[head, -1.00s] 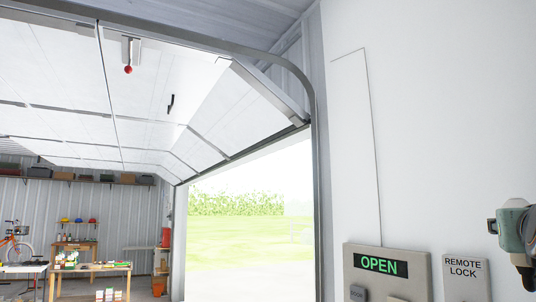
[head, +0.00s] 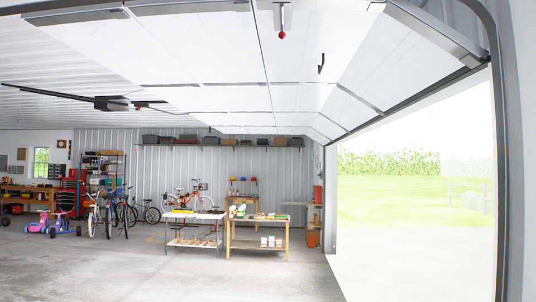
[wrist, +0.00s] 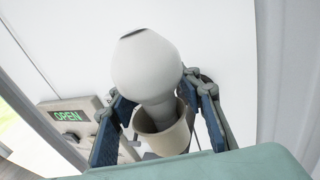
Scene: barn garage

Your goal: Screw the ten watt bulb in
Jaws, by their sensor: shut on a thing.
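A white bulb (wrist: 148,67) fills the middle of the wrist view, round globe up, with a dark patch at its top. Its narrow neck runs down into a beige cup-shaped piece (wrist: 160,140); its base is hidden inside. My gripper (wrist: 155,108) has one blue-padded finger on each side of the neck and the beige piece, and is shut on them. I cannot tell which of the two the pads press on, or whether the beige piece is fixed to anything. Neither the bulb nor my gripper shows in the head view.
The head view shows the raised garage door (head: 220,55), a white table (head: 195,216), a wooden table (head: 258,221), bicycles (head: 120,212) and clear floor (head: 110,265).

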